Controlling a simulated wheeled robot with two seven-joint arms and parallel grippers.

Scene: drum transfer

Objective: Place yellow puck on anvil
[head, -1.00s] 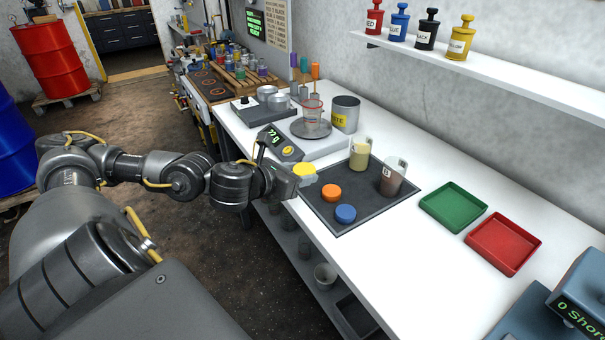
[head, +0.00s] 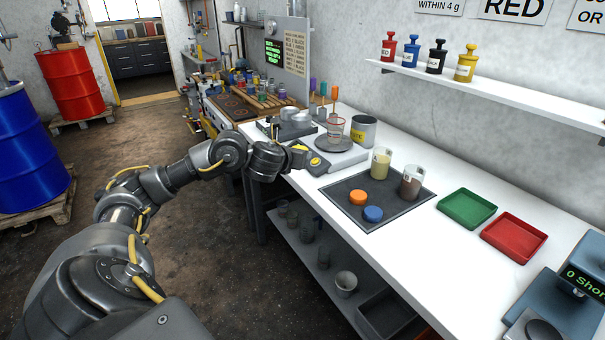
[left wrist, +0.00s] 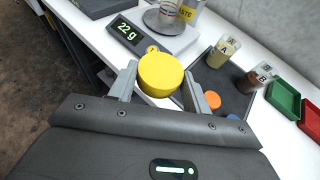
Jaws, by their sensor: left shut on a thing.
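In the head view the puck (head: 299,148) is small and partly hidden by the gripper, near the scale at the table's front edge. At the bottom right of the head view stands a blue-grey tester (head: 582,285) reading "0 Shor", with a dark round disc (head: 544,331) low on it, seemingly the anvil, cut by the frame edge. My right gripper is out of view.
A dark mat (head: 340,193) carries an orange puck (head: 358,197), a blue puck (head: 373,214) and two cups. A scale (head: 338,158) bears a beaker. A green tray (head: 466,209) and a red tray (head: 514,238) lie between mat and tester. A shelf (head: 500,90) hangs above.

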